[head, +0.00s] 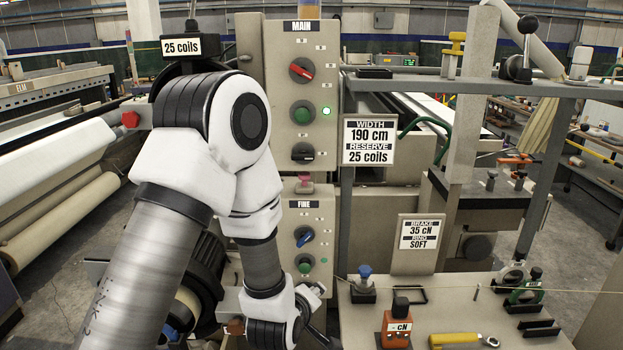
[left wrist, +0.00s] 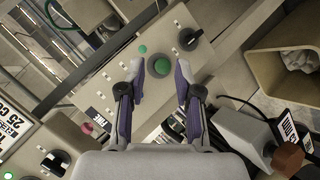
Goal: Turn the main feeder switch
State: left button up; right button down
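The MAIN panel (head: 325,45) stands upright at the head view's centre. It carries a rotary switch with a red handle (head: 302,70), set at a slant, a green button (head: 303,114) and a black knob (head: 303,153). The black knob also shows at the lower left of the left wrist view (left wrist: 53,162); the red-handled switch does not. My left gripper (left wrist: 161,75) is open and empty in front of the lower FINE panel (left wrist: 118,72), its fingers either side of a green button (left wrist: 161,66). My right gripper is in neither view.
The FINE panel's blue knob (head: 305,237) lies below the MAIN panel. A WIDTH/RESERVE sign (head: 369,141) hangs to the right. The front-right bench (head: 445,312) holds an orange cN device (head: 396,327) and a yellow-handled tool (head: 455,340). A grey shelf (head: 470,84) crosses the upper right.

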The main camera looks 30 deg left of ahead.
pick_arm(q)
notch_tip(320, 180, up, 10)
jog(key=w+a+n+t+y, duration=0.1)
jog(key=w+a+n+t, duration=0.1)
jog(key=n, duration=0.1)
jog(key=n+t+y+p, duration=0.1)
jog(key=n+t+y, duration=0.25)
jog(key=n, duration=0.35)
send_near(302, 159)
jog(key=p+x, duration=0.2)
jog(key=x, duration=0.2)
jog(key=p+x, duration=0.2)
jog(key=x, duration=0.2)
jog(key=shift+w+r, duration=0.2)
jog(key=shift+w, duration=0.05)
jog(key=shift+f+b, duration=0.25)
jog(key=shift+b, duration=0.1)
jog(key=shift+a+b, duration=0.1)
jog(key=shift+b, duration=0.2)
jog(key=shift+r, duration=0.1)
grip_shut()
